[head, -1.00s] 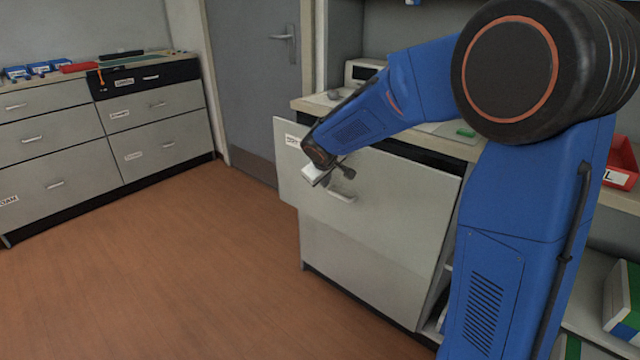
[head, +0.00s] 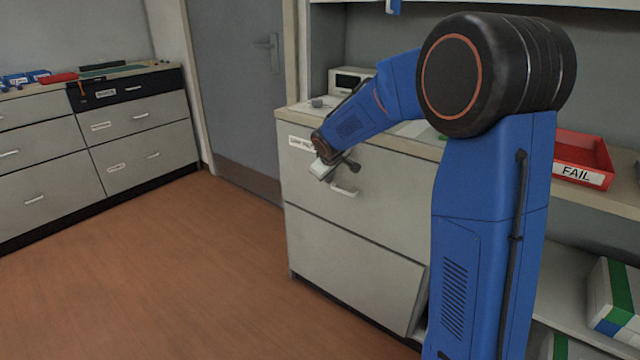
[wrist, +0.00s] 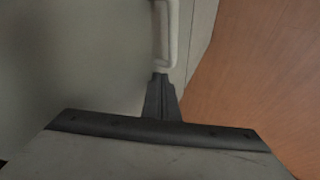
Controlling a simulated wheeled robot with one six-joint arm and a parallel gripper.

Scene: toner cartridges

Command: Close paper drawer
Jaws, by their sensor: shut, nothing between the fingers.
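The paper drawer (head: 375,195) is the wide grey upper front of the cabinet under the worktop. It has a white label at its upper left, too small to read surely, and a pale bar handle (head: 344,190). In the head view the front looks about flush with the cabinet, with no clear gap under the worktop. My gripper (head: 345,168) is at the drawer front, just above the handle. In the wrist view the closed fingers (wrist: 161,95) are together and empty, their tips at the handle (wrist: 166,35). I cannot tell whether they touch it.
A lower drawer front (head: 350,265) is below. Bare brown floor (head: 190,270) lies in front and left. A grey door (head: 235,80) and another drawer cabinet (head: 40,150) stand at the left. A red FAIL tray (head: 582,172) is on the right worktop.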

